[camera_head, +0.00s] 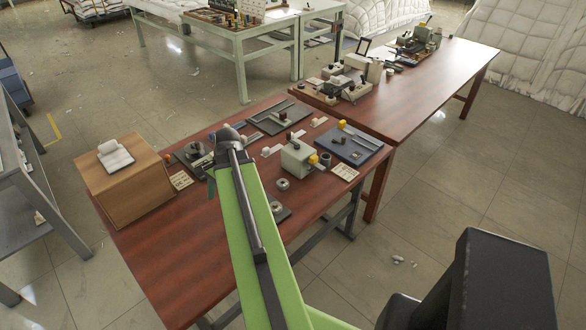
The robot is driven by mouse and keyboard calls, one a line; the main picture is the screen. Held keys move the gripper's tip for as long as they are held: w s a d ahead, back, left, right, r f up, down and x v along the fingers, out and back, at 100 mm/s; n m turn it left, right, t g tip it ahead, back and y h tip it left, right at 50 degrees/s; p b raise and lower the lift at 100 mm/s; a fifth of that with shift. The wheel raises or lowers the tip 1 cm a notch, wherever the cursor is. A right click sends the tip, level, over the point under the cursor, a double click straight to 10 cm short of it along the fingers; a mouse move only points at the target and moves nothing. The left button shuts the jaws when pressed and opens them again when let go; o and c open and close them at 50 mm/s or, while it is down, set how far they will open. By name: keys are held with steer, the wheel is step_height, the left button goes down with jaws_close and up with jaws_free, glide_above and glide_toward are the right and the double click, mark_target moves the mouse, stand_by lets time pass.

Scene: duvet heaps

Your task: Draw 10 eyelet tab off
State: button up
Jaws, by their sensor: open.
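I cannot single out the eyelet tab marked 10; any markings are too small to read. Small fixtures and pieces stand on the near red-brown table (150,255). A dark fixture (194,153) stands left of my arm. My green arm reaches over the table; its grey far joint shows among the fixtures. My gripper's fingers are not visible, hidden beyond this joint or by the arm.
A wooden box (128,190) with a white pad on top stands at the table's left. Pale printed cards (345,172) lie around the fixtures. A second brown table (430,85) adjoins behind right, holding more equipment. White quilted heaps (530,50) are at back right. Floor at right is mostly clear.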

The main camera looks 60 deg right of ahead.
steer(key=s+d+r+m+t+p, duration=0.1)
steer(key=s+d+r+m+p, duration=0.15)
steer(key=s+d+m, duration=0.65)
steer(key=m+t, duration=0.1)
steer(key=m, duration=0.3)
glide_toward(275, 205)
steer(key=shift+h, duration=0.4)
steer(key=b+x, duration=0.4)
steer(key=b, duration=0.4)
steer(key=b+x, duration=0.5)
steer(key=b, duration=0.3)
steer(key=shift+a+f, duration=0.2)
steer(key=shift+a, duration=0.05)
steer(key=shift+r, duration=0.15)
jaws_close()
steer(key=shift+r+p, duration=2.65)
steer(key=shift+p, duration=0.05)
